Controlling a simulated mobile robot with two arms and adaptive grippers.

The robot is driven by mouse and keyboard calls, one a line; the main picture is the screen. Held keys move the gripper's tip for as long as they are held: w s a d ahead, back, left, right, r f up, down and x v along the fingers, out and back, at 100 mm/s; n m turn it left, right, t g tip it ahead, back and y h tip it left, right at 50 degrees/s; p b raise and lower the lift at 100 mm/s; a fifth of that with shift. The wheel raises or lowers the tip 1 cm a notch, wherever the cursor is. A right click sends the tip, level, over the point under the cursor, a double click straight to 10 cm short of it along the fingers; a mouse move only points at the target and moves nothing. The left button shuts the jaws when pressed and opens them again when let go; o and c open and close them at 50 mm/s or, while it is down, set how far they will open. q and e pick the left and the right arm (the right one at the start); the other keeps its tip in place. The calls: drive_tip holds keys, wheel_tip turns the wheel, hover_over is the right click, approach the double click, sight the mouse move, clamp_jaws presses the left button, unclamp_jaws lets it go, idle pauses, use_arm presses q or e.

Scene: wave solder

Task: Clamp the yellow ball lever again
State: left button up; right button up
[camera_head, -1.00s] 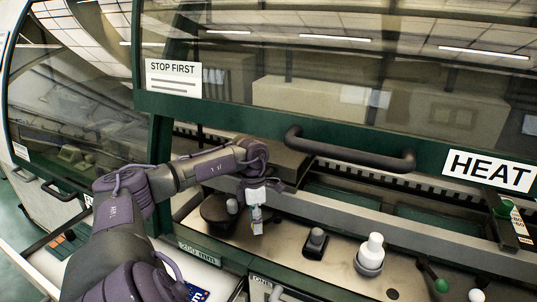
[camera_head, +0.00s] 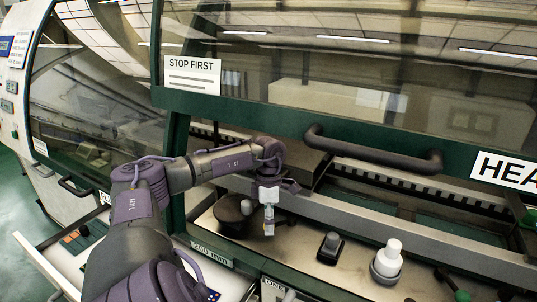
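I see no yellow ball on any lever in the head view. My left gripper (camera_head: 268,228) hangs fingers down over the metal deck, right beside a dark round base with a small grey ball (camera_head: 246,207). Its fingers are seen nearly edge-on, so I cannot tell whether they are open or shut, or whether they touch anything. A black block with a grey knob (camera_head: 331,243) and a white stepped knob (camera_head: 389,258) stand to its right. A lever with a green ball (camera_head: 462,296) is at the bottom right, partly cut off. My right gripper is not in view.
A green-framed glass hood with a dark bar handle (camera_head: 372,155) is above the deck. A dark box (camera_head: 300,160) sits behind my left gripper. A "200 mm" label (camera_head: 212,254) is on the front edge. Bare deck (camera_head: 295,236) lies between the gripper and the black block.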

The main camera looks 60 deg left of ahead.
use_arm(q)
drive_tip(key=shift+s, duration=0.1)
wheel_tip(320, 180, up, 12)
drive_tip(key=w+a, duration=0.1)
drive_tip(key=a, duration=0.1)
drive_tip(key=shift+w+f, duration=0.15)
drive_tip(key=shift+w, duration=0.05)
idle(0.7)
